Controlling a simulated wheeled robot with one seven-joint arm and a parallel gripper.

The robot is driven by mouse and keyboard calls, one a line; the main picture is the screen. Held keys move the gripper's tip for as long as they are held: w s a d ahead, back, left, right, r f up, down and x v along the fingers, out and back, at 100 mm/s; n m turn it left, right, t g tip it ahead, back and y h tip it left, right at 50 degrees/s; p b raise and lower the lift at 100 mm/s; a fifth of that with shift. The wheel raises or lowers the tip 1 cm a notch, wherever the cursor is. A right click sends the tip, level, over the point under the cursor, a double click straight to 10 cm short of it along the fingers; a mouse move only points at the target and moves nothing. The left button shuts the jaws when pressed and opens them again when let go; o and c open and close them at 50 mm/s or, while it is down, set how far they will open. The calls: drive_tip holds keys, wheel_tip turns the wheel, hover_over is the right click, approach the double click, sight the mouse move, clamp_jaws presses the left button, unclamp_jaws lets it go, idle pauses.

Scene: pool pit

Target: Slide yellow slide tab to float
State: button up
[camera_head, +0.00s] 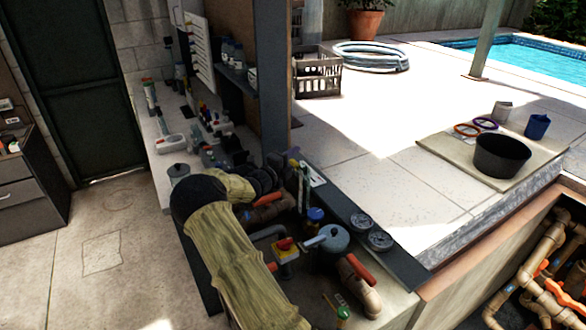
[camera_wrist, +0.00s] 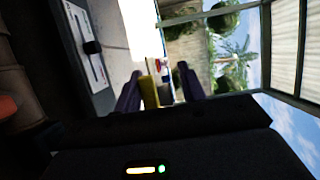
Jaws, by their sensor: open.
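A yellow piece (camera_wrist: 150,92), which looks like the slide tab, stands between the two purple fingers of my gripper (camera_wrist: 160,82) in the wrist view. The fingers are apart, with the yellow piece nearer the left one; I cannot tell whether they touch it. In the head view a small yellow spot (camera_head: 293,163) shows by my gripper (camera_head: 300,182), at the pump counter's far end, largely hidden by my arm. No float marking is readable.
Pipes with red handles (camera_head: 358,268), a grey round lid (camera_head: 334,238) and pressure gauges (camera_head: 380,240) crowd the counter near my arm. A dark post (camera_head: 273,80) rises just behind my gripper. The paved deck (camera_head: 400,130) is open to the right.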

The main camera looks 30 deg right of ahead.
drive_tip(key=shift+a+r, duration=0.15)
drive_tip(key=shift+r, duration=0.05)
drive_tip(key=p+v, duration=0.8)
drive_tip(key=v, duration=1.2)
idle(1.9)
drive_tip(key=shift+s+f, duration=0.1)
drive_tip(key=shift+f, duration=0.05)
drive_tip(key=shift+p, duration=0.5)
